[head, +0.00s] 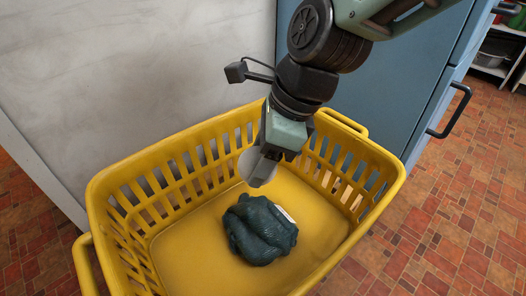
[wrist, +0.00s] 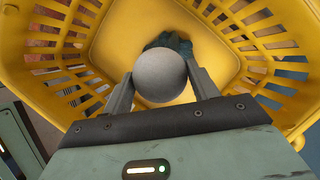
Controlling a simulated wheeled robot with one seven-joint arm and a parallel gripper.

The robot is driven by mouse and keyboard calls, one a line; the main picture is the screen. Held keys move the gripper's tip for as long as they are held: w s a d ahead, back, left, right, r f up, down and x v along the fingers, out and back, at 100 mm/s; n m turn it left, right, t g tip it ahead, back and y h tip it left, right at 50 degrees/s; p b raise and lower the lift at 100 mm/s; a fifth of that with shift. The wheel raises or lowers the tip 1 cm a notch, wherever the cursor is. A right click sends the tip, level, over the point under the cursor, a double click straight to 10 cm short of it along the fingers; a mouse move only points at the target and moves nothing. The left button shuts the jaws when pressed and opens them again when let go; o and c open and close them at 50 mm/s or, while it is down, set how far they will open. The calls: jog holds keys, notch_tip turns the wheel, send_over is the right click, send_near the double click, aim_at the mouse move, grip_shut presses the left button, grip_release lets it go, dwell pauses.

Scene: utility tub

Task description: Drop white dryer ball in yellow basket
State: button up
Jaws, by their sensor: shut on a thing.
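My gripper (head: 265,158) reaches down into the yellow basket (head: 125,178) from above. It is shut on the white dryer ball (head: 254,172), which looks pale grey and hangs inside the basket's opening, above the floor of the basket. In the wrist view the dryer ball (wrist: 160,75) sits between the two fingers of my gripper (wrist: 161,85). The yellow basket (wrist: 112,35) surrounds it in that view. My gripper's fingers partly hide the ball in the head view.
A dark green crumpled cloth (head: 258,230) lies on the basket floor, just below the ball. A pale wall (head: 120,70) stands behind left. A blue cabinet (head: 400,75) with black handles stands behind right. Red tiled floor (head: 450,215) lies open at right.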

jog(key=o, duration=1)
jog(key=shift+r, duration=0.15)
jog(key=p+v, duration=0.6)
jog(key=v, duration=0.5)
jog(key=shift+d+r+p, duration=0.25)
jog(key=shift+r+p, duration=0.05)
jog(key=shift+r, duration=0.05)
